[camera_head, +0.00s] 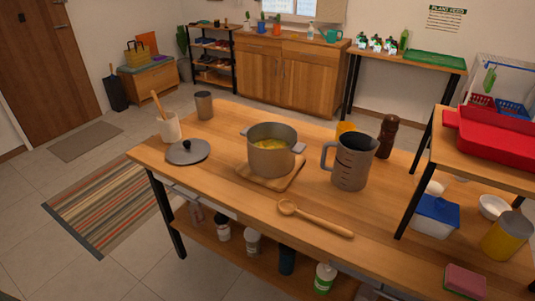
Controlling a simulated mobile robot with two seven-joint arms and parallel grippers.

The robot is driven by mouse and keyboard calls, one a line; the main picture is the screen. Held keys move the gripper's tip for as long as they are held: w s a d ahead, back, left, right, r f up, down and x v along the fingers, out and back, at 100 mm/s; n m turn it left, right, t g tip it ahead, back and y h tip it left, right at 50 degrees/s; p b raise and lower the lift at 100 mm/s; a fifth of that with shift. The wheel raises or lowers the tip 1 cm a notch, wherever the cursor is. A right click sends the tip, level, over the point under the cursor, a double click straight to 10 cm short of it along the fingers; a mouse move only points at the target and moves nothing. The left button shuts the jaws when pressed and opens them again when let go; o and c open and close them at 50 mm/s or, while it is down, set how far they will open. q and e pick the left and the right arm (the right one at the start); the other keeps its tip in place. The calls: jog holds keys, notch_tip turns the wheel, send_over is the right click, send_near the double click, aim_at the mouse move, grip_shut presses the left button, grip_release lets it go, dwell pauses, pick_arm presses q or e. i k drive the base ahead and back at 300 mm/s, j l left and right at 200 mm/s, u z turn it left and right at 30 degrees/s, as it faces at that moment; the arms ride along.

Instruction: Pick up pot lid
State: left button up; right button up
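The pot lid (188,152) is a dark grey disc with a black knob on top. It lies flat near the left end of the wooden table, apart from the pot. The pot (271,158) stands uncovered to its right on a wooden board (266,182), with yellowish food inside. Neither of my grippers shows in the head view.
A white crock (170,127) with a wooden utensil and a grey-brown canister (204,105) stand behind the lid. A metal pitcher (352,161), a pepper mill (386,136) and a wooden spoon (315,218) are to the right. The table's front left is clear.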

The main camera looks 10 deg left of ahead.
aim_at(187, 152)
jog(key=j+z, duration=0.1)
jog(key=z, duration=0.25)
jog(key=j+z, duration=0.15)
jog(key=z, duration=0.25)
jog(key=j+z, duration=0.3)
jog(key=j, duration=0.2)
jog(key=k+j+z, duration=0.15)
jog(key=j+z, duration=0.15)
jog(key=j, duration=0.2)
jog(key=k+j+z, duration=0.1)
jog(key=j, duration=0.25)
jog(key=k+j, duration=0.1)
jog(key=j, duration=0.25)
jog(key=k+j+z, duration=0.15)
jog(key=j, duration=0.2)
jog(key=i, duration=0.05)
